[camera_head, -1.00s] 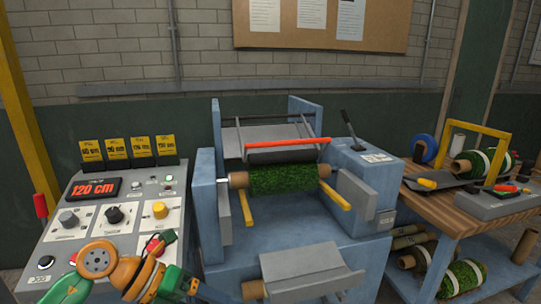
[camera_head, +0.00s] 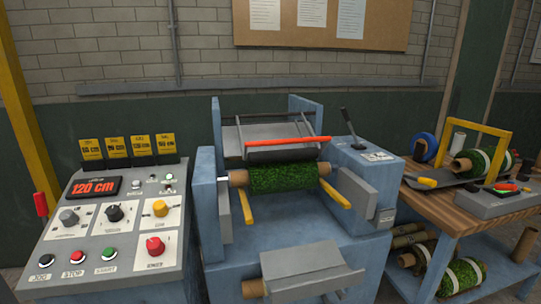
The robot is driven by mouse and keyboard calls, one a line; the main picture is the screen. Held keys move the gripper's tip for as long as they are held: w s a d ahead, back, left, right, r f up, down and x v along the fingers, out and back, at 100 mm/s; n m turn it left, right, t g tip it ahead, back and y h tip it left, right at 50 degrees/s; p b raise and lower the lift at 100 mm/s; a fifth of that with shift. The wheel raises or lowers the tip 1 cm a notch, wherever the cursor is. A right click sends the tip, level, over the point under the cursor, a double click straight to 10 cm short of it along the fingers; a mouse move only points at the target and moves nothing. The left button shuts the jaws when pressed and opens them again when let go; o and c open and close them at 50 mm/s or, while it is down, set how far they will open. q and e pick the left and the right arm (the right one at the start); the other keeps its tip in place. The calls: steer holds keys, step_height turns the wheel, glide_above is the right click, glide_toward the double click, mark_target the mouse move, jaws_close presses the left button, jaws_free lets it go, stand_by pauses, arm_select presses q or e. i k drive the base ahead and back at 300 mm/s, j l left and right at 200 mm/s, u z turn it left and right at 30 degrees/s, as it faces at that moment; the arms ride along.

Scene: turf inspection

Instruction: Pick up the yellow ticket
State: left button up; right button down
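Several yellow tickets stand in a row of dark holders on top of the grey control panel at the left. They are the far-left ticket (camera_head: 91,148), a second ticket (camera_head: 116,146), a third ticket (camera_head: 141,144) and the far-right ticket (camera_head: 165,143). Each carries dark print with a length in cm, too small to read surely. All stand upright in their holders. Neither of my grippers shows in the head view now.
The control panel (camera_head: 120,255) has a red 120 cm display (camera_head: 95,188), knobs and buttons. A blue machine (camera_head: 210,225) with a green turf roll (camera_head: 283,179) stands in the middle. A wooden bench (camera_head: 465,215) with rolls and tools is at the right.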

mark_target(141, 144)
steer(key=u, duration=1.25)
